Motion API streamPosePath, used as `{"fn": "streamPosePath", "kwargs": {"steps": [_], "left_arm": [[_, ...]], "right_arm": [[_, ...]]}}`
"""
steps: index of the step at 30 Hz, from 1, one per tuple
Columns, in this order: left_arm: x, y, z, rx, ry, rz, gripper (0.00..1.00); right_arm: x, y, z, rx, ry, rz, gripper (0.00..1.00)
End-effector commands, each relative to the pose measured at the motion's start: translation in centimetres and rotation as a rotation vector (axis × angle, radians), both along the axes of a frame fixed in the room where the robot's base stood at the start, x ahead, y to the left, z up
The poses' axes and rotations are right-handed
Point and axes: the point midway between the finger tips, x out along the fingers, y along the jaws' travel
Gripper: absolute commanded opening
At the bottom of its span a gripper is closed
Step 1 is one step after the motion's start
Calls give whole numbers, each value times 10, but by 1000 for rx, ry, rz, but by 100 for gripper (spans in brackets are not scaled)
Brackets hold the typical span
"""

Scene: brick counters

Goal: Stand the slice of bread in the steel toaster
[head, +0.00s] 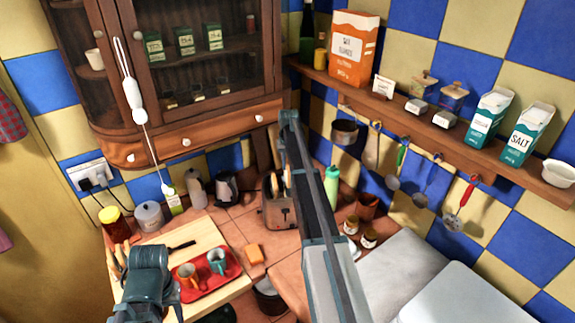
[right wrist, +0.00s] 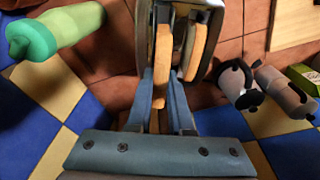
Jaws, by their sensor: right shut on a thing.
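The steel toaster (head: 279,214) stands on the tiled counter in the head view, with bread showing at its top. In the right wrist view, my right gripper (right wrist: 163,80) is shut on a slice of bread (right wrist: 162,60), one finger on each side. The held slice is upright, edge-on, at one slot of the toaster (right wrist: 214,12). I cannot tell how deep it sits. A second slice (right wrist: 195,50) stands in the other slot, beside it. In the head view my right forearm crosses in front of the toaster's right side. My left arm's end (head: 147,268) shows at lower left; its fingers are not clear.
A green bottle (head: 331,187) stands right of the toaster and a dark kettle (head: 226,190) to its left. A red tray (head: 208,289) with two mugs lies on the wooden board (head: 196,236). An orange sponge (head: 254,254) and small jars (head: 369,239) are nearby.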

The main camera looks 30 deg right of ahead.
Motion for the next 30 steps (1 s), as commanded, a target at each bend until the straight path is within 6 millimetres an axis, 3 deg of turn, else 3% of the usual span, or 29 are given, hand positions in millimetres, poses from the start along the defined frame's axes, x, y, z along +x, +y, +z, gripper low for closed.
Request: {"fn": "streamPosePath", "kwargs": {"steps": [19, 30], "left_arm": [[0, 0, -53, 1, -1, -3, 50], [0, 0, -62, 1, -1, -6, 50]], "right_arm": [[0, 0, -53, 0, 0, 0, 0], [0, 0, -62, 0, 0, 0, 0]]}}
